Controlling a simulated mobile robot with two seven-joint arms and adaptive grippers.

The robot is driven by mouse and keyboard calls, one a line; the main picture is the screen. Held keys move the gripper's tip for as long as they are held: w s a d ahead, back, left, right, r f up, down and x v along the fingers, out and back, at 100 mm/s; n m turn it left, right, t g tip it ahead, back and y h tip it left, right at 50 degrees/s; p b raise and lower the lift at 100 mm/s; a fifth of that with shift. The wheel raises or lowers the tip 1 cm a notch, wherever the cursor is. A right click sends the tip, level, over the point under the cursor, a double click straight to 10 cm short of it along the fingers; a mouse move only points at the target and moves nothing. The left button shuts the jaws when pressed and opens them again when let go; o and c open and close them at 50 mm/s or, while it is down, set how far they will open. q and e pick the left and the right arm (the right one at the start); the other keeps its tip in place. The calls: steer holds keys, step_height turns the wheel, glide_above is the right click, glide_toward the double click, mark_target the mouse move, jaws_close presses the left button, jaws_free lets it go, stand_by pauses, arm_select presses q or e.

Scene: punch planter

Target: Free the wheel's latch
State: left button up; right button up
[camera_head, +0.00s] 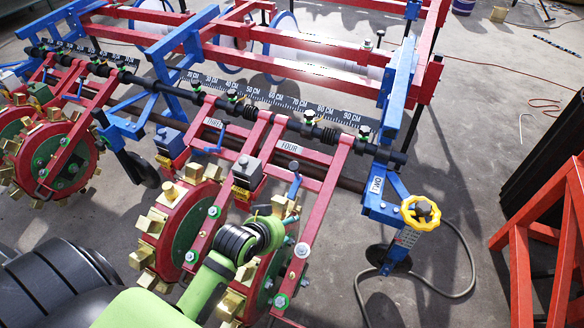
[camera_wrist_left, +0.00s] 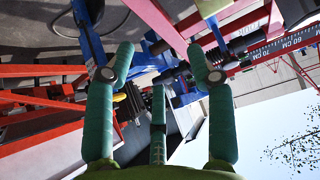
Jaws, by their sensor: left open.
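The punch planter's wheel under the FOUR label, a red and green disc with brass cups (camera_head: 262,283), is partly covered by my left arm. A small blue-handled lever (camera_head: 294,183), perhaps the latch, stands on the red frame above it. My left gripper (camera_head: 268,218) is over this wheel's upper part, just below the lever, largely hidden by its own wrist. In the left wrist view my left gripper (camera_wrist_left: 163,62) has its green fingers spread, with nothing between them. Blue and black planter parts (camera_wrist_left: 188,88) show beyond the fingers; I cannot tell which is the latch. My right gripper is not visible.
A neighbouring wheel (camera_head: 180,228) stands close on the left. A grey box with yellow parts (camera_head: 246,172) sits above the wheels. A yellow handwheel (camera_head: 421,212) and a hose (camera_head: 470,262) are on the right. An orange-red stand (camera_head: 520,265) is farther right; floor between is mostly clear.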

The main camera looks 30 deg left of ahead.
mark_target(293, 166)
arm_select(q)
steer(key=w+a+t, duration=0.1)
steer(key=w+a, duration=0.1)
steer(key=w, duration=0.3)
steer(key=w+a+n+t+y+b, duration=0.1)
steer(key=w+a+t, duration=0.1)
steer(key=w, duration=0.4)
steer(key=w+a+r+t+b, duration=0.1)
steer(key=w+a, duration=0.1)
steer(key=w, duration=0.4)
steer(key=shift+w+a+n+t, duration=0.2)
steer(key=shift+a+n+t, duration=0.2)
steer(key=shift+w, duration=0.25)
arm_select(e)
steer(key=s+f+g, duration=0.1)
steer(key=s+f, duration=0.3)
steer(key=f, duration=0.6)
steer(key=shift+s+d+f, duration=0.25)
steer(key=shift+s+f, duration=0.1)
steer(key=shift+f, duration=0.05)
